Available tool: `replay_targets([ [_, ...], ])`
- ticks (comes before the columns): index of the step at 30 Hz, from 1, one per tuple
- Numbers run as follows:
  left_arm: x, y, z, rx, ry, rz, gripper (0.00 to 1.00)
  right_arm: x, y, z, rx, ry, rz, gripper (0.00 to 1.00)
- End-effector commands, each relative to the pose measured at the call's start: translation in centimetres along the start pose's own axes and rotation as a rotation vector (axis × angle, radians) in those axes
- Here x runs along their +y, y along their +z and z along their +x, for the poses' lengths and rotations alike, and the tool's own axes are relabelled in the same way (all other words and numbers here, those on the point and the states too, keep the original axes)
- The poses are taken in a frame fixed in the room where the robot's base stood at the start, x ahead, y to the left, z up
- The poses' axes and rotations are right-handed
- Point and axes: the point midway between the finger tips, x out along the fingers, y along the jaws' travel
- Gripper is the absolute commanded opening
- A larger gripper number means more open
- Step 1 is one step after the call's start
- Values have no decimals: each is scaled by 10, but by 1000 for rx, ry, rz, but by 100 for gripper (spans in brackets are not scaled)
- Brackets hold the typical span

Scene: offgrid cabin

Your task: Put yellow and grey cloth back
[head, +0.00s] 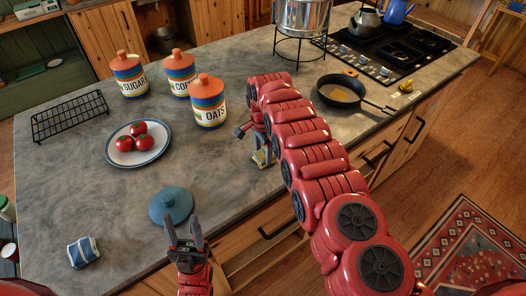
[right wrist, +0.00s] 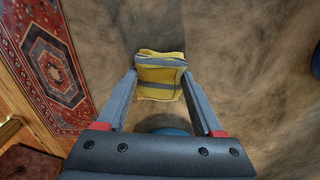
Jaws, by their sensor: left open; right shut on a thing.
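The yellow and grey cloth (right wrist: 160,92) is a small folded bundle between the fingertips of my right gripper (right wrist: 160,76), which is shut on it. The arm hides much of that gripper. My left gripper (head: 183,228) is open and empty, near the counter's front edge, just in front of a blue lid-like thing (head: 171,203).
A blue-and-white cloth (head: 83,251) lies at the front left. A plate (head: 112,150) with red tomatoes, a wire rack (head: 70,116) and canisters (head: 208,105) stand on the left half. A pan (head: 341,94) and stove (head: 385,53) are at the right. Bare counter lies between plate and canisters.

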Motion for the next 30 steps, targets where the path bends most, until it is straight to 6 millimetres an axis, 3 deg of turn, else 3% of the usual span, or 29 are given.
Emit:
replay_targets([
  [6, 0, 0, -3, 0, 0, 0, 50, 0, 0, 3, 0, 0, 0, 0],
  [7, 0, 0, -2, 0, 0, 0, 50, 0, 0, 3, 0, 0, 0, 72],
  [12, 0, 0, -2, 0, 0, 0, 50, 0, 0, 2, 0, 0, 0, 100],
  [22, 0, 1, -4, 0, 0, 0, 50, -1, 0, -2, 0, -2, 0, 100],
  [30, 1, 3, -18, 0, 0, 0, 50, -2, 0, -36, 1, -7, 0, 100],
])
